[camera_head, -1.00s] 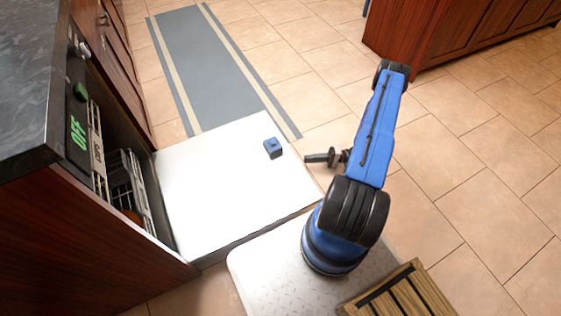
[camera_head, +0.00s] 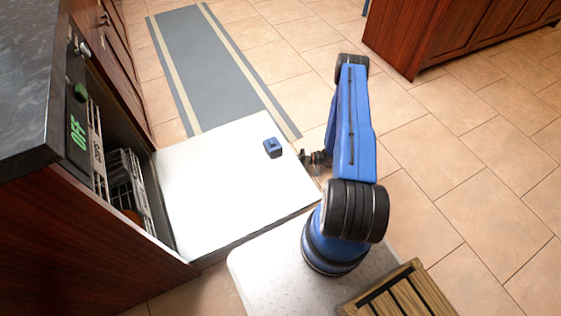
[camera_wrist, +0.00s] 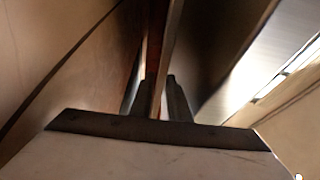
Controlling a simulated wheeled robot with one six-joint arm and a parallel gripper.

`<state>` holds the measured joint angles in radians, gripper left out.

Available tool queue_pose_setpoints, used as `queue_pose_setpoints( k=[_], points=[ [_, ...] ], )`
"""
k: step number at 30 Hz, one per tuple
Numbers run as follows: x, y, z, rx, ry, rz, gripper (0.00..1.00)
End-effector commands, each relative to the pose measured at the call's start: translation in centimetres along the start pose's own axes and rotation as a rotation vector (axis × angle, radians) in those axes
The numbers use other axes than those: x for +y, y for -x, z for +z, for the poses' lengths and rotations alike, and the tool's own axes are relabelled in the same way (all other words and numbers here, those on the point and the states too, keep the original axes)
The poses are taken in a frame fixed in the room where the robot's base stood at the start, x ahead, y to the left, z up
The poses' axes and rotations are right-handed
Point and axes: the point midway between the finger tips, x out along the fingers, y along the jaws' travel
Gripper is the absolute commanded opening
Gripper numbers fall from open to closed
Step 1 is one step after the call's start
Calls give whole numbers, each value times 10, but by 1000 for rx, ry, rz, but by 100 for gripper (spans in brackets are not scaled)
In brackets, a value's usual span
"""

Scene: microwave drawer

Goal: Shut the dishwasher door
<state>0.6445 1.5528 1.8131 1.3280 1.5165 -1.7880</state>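The dishwasher door (camera_head: 215,185) is swung down and lies about level, its white inner face up. My gripper (camera_head: 304,156) is at the door's right-hand free edge in the head view. I cannot tell whether it touches the door or is at its exact height. In the wrist view my gripper (camera_wrist: 157,97) shows two dark fingers standing apart, with a thin brown strip visible between them. I cannot tell for sure whether that strip is the door's edge.
A small blue block (camera_head: 272,147) lies on the door. A dish rack (camera_head: 127,185) is inside the dishwasher. A grey runner mat (camera_head: 208,65) lies behind the door. A wooden cabinet (camera_head: 455,35) stands at the back right. Tiled floor on the right is clear.

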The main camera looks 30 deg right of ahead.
Motion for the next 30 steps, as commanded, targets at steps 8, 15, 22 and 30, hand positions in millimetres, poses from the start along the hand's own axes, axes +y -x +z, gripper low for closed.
queue_pose_setpoints(
  k=[8, 15, 22, 30],
  points=[
    [0, -4, 0, 1, 0, 0, 16],
    [0, -3, 0, 1, 0, 1, 0],
    [0, -3, 0, 0, 0, 1, 0],
    [0, -3, 0, 0, 1, 1, 0]
  ],
)
